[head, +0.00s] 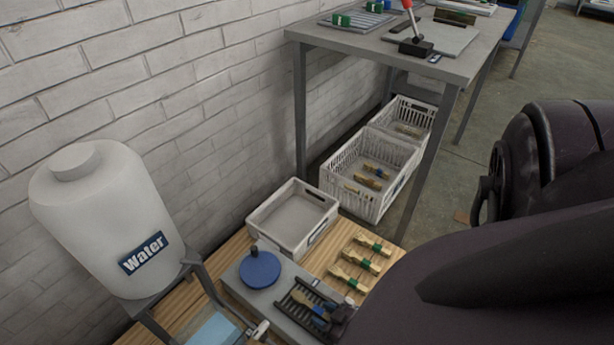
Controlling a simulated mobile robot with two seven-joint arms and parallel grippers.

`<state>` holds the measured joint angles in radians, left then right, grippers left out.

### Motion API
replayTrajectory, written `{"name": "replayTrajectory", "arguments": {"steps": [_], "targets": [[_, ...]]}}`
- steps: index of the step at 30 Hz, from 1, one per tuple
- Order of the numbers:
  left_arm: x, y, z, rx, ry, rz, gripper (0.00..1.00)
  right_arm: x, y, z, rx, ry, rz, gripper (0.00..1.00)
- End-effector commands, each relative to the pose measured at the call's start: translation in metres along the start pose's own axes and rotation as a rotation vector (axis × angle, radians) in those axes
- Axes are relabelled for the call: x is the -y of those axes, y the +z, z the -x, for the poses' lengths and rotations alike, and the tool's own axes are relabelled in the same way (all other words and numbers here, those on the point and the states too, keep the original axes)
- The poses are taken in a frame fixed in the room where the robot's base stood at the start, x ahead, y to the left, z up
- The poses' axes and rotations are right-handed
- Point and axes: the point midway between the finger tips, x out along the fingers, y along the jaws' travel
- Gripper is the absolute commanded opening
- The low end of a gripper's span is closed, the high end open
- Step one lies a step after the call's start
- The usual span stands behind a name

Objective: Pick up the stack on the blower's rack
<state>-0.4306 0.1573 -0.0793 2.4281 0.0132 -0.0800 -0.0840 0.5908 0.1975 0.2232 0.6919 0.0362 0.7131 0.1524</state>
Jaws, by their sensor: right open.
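A black slatted rack (291,299) sits on a grey plate (240,290) at the bottom centre. A small stack of wooden spoon pieces with a blue band (319,311) lies on it, partly hidden at its right end. The blue round part (260,269) on the same plate is left of the rack. My right gripper (340,317) is at the right end of the rack, close to the stack, mostly hidden by my dark arm. It is open; I cannot tell whether its fingers touch the stack. My left gripper is out of view.
Several green-banded bundles (362,263) lie on the slatted wooden table right of an empty white crate (293,216). White baskets (371,172) stand under a metal table (455,66). A water tank (108,218) stands at left. My arm covers the lower right.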

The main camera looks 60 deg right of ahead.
Motion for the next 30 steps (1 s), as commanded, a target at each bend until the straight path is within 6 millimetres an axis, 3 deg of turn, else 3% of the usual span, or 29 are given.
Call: {"name": "replayTrajectory", "arguments": {"steps": [6,15,25,30], "targets": [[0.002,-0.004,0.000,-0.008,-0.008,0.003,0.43,0.000,-0.001,-0.001,-0.002,0.000,0.000,0.47],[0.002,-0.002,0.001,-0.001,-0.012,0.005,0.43,0.000,-0.001,-0.001,-0.002,0.000,0.000,0.01],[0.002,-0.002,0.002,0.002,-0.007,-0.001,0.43,0.000,-0.003,0.000,-0.003,0.000,0.000,0.00],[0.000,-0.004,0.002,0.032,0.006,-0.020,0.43,0.000,-0.019,0.003,-0.010,0.000,0.000,0.00]]}}
